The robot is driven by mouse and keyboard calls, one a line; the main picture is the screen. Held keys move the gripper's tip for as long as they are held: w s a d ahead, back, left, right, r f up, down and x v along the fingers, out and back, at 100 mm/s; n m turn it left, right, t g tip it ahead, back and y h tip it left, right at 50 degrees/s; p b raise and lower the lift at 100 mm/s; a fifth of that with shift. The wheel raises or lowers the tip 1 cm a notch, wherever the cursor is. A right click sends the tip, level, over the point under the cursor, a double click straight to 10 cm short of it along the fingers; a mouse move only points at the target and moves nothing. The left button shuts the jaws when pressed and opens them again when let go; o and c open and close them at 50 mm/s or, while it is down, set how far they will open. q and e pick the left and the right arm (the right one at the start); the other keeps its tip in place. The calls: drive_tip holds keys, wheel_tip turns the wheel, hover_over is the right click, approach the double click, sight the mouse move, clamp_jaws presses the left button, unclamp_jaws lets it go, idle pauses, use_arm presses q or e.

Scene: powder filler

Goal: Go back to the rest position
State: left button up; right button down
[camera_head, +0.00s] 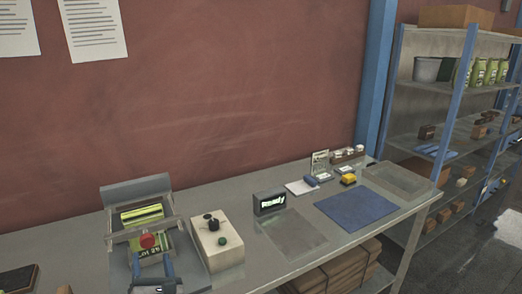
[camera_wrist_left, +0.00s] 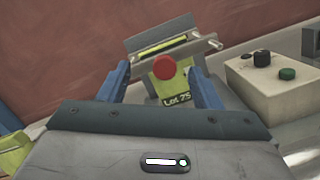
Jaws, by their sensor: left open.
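My left gripper (camera_head: 152,262) is at the bottom of the head view, open, in front of a grey metal device with a red knob (camera_head: 147,241). Its two blue fingers stand apart in the left wrist view (camera_wrist_left: 160,78), with nothing held between them. The red knob (camera_wrist_left: 164,68) shows between the fingertips; I cannot tell if anything touches. My right gripper is not in view.
A cream control box (camera_head: 217,245) with black and green knobs stands right of the device. A "Ready" display (camera_head: 270,203), a blue mat (camera_head: 357,208) and small items lie further right on the bench. Shelves (camera_head: 440,88) stand at the far right. A red wall (camera_head: 240,90) is behind.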

use_arm(q)
drive_tip(key=s+d+m+t+h, duration=0.1)
drive_tip(key=s+d+m+h, duration=0.45)
drive_tip(key=m, duration=0.75)
drive_tip(key=s+d+m+t+h, duration=0.1)
drive_tip(key=s+d+m+h, duration=0.1)
drive_tip(key=d+m+h, duration=0.75)
drive_tip(key=s+f+m+g+h, duration=0.2)
drive_tip(key=s+f+m+g, duration=0.4)
drive_tip(key=m, duration=0.4)
drive_tip(key=s+a+f+m+g+y, duration=0.5)
drive_tip(key=s+a+f+g+y, duration=0.4)
drive_tip(key=s+a+f, duration=0.55)
wheel_tip(320, 180, down, 32)
drive_tip(key=s+g+b, duration=0.1)
drive_tip(key=g+b, duration=0.1)
drive_tip(key=b, duration=0.2)
drive_tip(key=s+f+b, duration=0.2)
drive_tip(key=s+f, duration=0.7)
drive_tip(key=f, duration=0.2)
drive_tip(key=s+a+f+h+b, duration=0.1)
drive_tip(key=s+f, duration=0.8)
drive_tip(key=f, duration=0.3)
drive_tip(key=shift+s+f+n+g+b, duration=0.25)
drive_tip(key=shift+s+n+g+b, duration=0.1)
drive_tip(key=shift+g, duration=0.05)
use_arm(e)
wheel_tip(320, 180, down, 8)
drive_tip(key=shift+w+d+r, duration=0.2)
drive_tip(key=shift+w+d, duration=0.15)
